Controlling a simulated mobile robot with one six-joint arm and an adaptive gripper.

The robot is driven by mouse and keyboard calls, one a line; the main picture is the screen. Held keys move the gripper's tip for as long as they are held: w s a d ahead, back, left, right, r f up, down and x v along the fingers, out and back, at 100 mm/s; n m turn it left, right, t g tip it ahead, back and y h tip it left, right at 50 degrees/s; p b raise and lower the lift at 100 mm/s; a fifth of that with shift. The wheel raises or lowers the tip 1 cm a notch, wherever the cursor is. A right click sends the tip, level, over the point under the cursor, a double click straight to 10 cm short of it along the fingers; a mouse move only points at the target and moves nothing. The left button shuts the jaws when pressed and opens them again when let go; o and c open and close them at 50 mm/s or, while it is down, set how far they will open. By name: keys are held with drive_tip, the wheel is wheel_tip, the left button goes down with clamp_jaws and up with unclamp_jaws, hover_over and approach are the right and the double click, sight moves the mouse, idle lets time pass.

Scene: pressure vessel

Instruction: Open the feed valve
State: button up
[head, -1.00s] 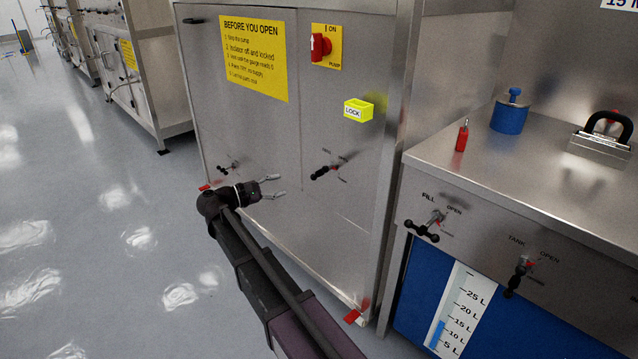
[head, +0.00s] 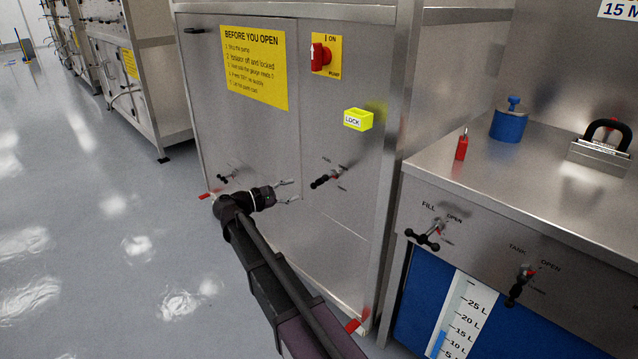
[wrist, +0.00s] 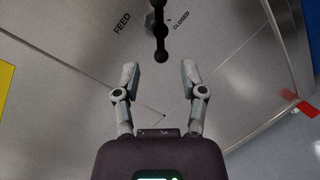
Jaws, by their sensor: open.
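The feed valve is on the steel cabinet front, with a black knobbed bar handle (wrist: 160,36) between the printed words FEED and CLOSED in the wrist view. In the head view, the valve in front of my gripper (head: 290,191) has a black handle (head: 325,179); its label there is too small to read surely. My gripper is open and empty, just left of that handle. In the wrist view the open fingers (wrist: 159,67) point at the handle's near end, which lies centred between and just beyond the fingertips. I see no contact.
Another valve (head: 229,176) is left of my gripper, partly near my arm. A yellow notice (head: 254,67), a red pump switch (head: 320,56) and a yellow lock box (head: 357,119) are higher up. A bench (head: 560,180) with fill and tank valves stands right. Floor left is clear.

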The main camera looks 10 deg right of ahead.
sight(317, 183)
drive_tip(key=x, duration=0.9)
drive_tip(key=shift+d, duration=0.2)
clamp_jaws()
